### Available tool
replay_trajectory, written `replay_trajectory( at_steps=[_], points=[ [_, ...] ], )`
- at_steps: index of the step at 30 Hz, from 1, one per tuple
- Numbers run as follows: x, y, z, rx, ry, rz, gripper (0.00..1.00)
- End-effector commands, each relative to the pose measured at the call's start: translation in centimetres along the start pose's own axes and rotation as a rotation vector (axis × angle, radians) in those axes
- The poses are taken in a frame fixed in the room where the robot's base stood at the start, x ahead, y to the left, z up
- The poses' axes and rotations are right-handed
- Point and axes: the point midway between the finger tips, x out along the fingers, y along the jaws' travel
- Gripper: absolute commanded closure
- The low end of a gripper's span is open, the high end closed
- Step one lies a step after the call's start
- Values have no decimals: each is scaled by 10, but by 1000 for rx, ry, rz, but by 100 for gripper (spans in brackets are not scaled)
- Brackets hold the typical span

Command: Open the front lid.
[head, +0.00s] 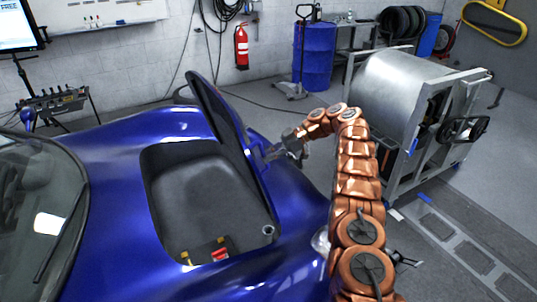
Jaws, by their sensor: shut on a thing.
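The front lid (226,115) of the blue car (112,170) stands raised and steeply tilted. The front trunk (205,185) below it is uncovered, with a dark lining and small red and yellow items (218,255) at its near end. My gripper (274,153) is at the right edge of the lid, shut on it. The fingertips are small and partly hidden against the lid.
A large metal drum in a frame (400,90) stands to the right of my arm. A blue barrel (314,55) and a red fire extinguisher (241,46) are by the back wall. Grey floor (265,115) is open between the car and the barrel.

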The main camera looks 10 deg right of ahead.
Motion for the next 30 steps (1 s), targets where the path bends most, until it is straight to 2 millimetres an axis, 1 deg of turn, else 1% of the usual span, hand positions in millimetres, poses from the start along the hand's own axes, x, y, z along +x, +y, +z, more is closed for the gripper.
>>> replay_trajectory(
  at_steps=[13, 14, 21, 30],
  points=[
    [1, -1, 0, 1, 2, -5, 100],
    [1, -1, 0, 1, 2, -5, 83],
    [1, 0, 0, 0, 2, -4, 59],
    [1, 0, 0, -1, 2, -4, 59]
  ],
)
